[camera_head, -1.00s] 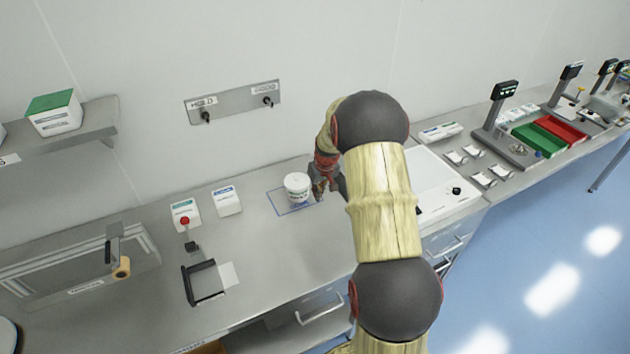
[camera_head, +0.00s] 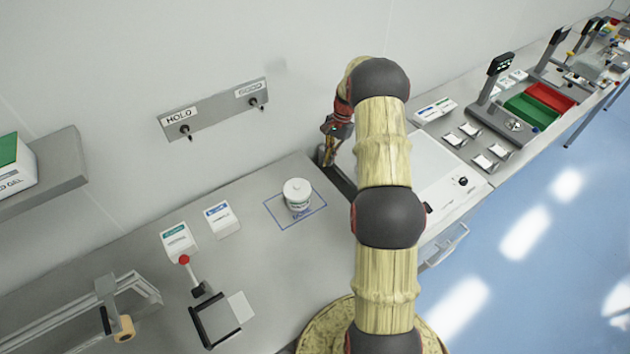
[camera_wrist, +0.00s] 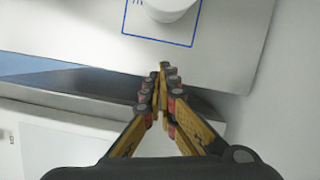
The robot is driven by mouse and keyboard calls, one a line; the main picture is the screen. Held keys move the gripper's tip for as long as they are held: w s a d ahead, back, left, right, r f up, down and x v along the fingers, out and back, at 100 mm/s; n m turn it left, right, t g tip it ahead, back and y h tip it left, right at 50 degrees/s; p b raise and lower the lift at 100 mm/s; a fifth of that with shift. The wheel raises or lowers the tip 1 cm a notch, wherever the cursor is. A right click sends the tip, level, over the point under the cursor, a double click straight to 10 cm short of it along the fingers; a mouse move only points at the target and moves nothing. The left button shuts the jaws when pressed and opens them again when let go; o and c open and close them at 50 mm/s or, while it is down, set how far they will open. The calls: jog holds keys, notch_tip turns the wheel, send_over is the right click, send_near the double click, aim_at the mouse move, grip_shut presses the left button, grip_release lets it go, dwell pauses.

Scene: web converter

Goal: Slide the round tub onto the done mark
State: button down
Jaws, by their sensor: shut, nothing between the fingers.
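The round tub (camera_head: 297,194) is white with a lid and stands upright on the grey bench. It stands inside the blue outlined done mark (camera_head: 276,211), with outline showing around it in the head view. In the wrist view the tub (camera_wrist: 168,8) is cut off by the top edge, and the blue outline (camera_wrist: 160,41) runs around its near side. My gripper (camera_head: 327,160) is to the right of the tub and apart from it. In the wrist view my gripper (camera_wrist: 164,72) has its fingertips together with nothing between them, outside the outline.
A white box (camera_head: 222,218) and another box (camera_head: 179,242) stand left of the mark. A red-knobbed lever (camera_head: 185,260) and a black frame (camera_head: 214,322) are nearer. A wall plate with hooks (camera_head: 215,108) hangs behind. A dark gap lies right of the mark.

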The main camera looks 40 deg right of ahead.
jog(key=m, duration=0.1)
send_near(312, 195)
jog(key=d+f, duration=0.2)
jog(key=f, duration=0.1)
jog(key=d+f, duration=0.1)
jog(key=f, duration=0.1)
jog(key=shift+w+f+p, duration=0.1)
jog(key=shift+w+p, duration=0.05)
jog(key=shift+p, duration=0.15)
jog(key=a, duration=0.3)
jog(key=shift+f+p, duration=0.3)
jog(key=shift+a, duration=0.6)
jog(key=shift+s+a+f, duration=0.1)
jog(key=shift+s+a, duration=0.05)
jog(key=shift+a, duration=0.35)
jog(key=shift+s+a, duration=0.15)
jog(key=shift+a, duration=0.4)
jog(key=shift+d, duration=0.1)
jog(key=v, duration=1.2)
